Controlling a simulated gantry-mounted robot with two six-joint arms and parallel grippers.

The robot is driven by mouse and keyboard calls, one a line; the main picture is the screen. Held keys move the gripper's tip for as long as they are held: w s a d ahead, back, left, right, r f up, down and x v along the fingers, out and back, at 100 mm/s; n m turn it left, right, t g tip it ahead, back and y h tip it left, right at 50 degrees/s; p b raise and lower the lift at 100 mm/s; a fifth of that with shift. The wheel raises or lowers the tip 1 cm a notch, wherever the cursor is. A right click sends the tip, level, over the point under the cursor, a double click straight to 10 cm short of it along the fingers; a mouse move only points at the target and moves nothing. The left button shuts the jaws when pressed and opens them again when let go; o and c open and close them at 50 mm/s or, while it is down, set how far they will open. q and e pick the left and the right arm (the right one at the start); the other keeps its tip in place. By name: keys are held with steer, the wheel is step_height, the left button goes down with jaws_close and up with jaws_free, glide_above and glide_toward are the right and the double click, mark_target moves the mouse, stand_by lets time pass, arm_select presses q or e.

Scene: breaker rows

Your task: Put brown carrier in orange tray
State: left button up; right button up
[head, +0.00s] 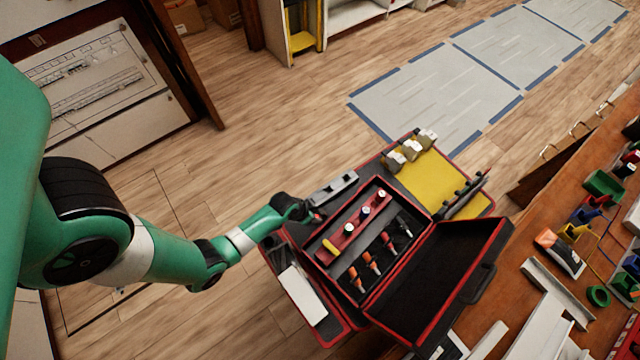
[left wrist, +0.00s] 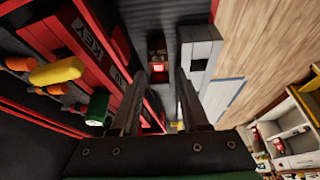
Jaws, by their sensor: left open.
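My left gripper (head: 314,214) is over the left side of the open toolbox, beside a grey rail-like piece (head: 333,188). In the left wrist view its two fingers (left wrist: 163,85) are apart, with nothing held between them. A small dark brownish-red piece with a bright red face (left wrist: 157,67) shows beyond and between the fingers; I cannot tell whether it is the brown carrier. An orange-and-white object (head: 558,252) lies on the workbench at right; I cannot tell whether it is the orange tray. My right gripper is not in view.
The toolbox's raised black lid (head: 440,285) stands at its right side. Orange-handled tools (head: 372,262) and a yellow-handled piece (head: 331,247) lie inside. A yellow panel (head: 428,178) is behind.

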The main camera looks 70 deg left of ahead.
mark_target(319, 215)
arm_select(q)
steer(key=shift+w+f, duration=0.15)
steer(key=shift+f, duration=0.35)
steer(key=b+x, duration=0.1)
steer(key=x, duration=0.1)
steer(key=b+x, duration=0.2)
steer(key=x, duration=0.1)
steer(key=shift+w+a+r, duration=0.1)
steer(key=shift+w, duration=0.2)
jaws_close()
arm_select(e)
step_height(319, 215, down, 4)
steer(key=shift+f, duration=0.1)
